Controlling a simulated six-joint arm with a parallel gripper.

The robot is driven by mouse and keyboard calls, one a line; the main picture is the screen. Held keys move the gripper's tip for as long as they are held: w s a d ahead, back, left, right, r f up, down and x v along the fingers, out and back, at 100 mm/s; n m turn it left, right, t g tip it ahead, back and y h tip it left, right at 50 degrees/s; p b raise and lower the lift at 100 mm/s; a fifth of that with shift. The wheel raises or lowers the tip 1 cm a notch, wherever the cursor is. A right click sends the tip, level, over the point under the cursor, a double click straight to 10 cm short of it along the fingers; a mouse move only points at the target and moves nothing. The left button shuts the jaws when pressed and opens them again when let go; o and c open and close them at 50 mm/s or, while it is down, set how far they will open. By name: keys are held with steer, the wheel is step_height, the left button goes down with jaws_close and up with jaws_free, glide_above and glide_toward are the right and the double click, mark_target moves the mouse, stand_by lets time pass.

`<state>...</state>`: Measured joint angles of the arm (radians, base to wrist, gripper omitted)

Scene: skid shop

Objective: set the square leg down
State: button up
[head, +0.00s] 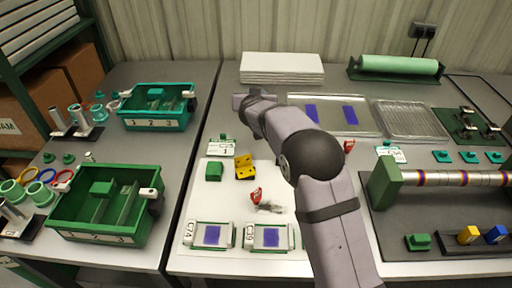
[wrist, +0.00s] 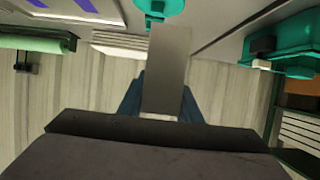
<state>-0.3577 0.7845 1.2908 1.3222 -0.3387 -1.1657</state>
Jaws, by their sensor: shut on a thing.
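In the wrist view the square leg (wrist: 168,68) is a flat-sided grey bar pointing away from the gripper palm. My gripper (wrist: 162,103) is shut on it, with a blue finger showing on each side. The leg's far end overlaps a teal part (wrist: 160,6) at the top of the picture; I cannot tell whether they touch. In the head view my gripper (head: 250,99) is over the gap side of the right table, near its back left. There the leg cannot be told apart from my gripper and arm.
A white stack (head: 282,66) and a green roll (head: 399,65) stand at the back. Teal bin (head: 157,121) and green bin (head: 65,222) are on the left table. A white board (head: 190,205) holds small parts. A gap separates the tables. My arm hides the middle.

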steer(key=shift+d+f+b, duration=0.1)
steer(key=shift+f+b, duration=1.45)
steer(key=shift+f, duration=5.3)
steer(key=shift+f, duration=0.2)
steer(key=o, duration=1.1)
steer(key=shift+r, duration=0.2)
steer(key=v, duration=1.2)
steer(key=shift+s+f+b, duration=0.1)
steer(key=shift+b, duration=0.2)
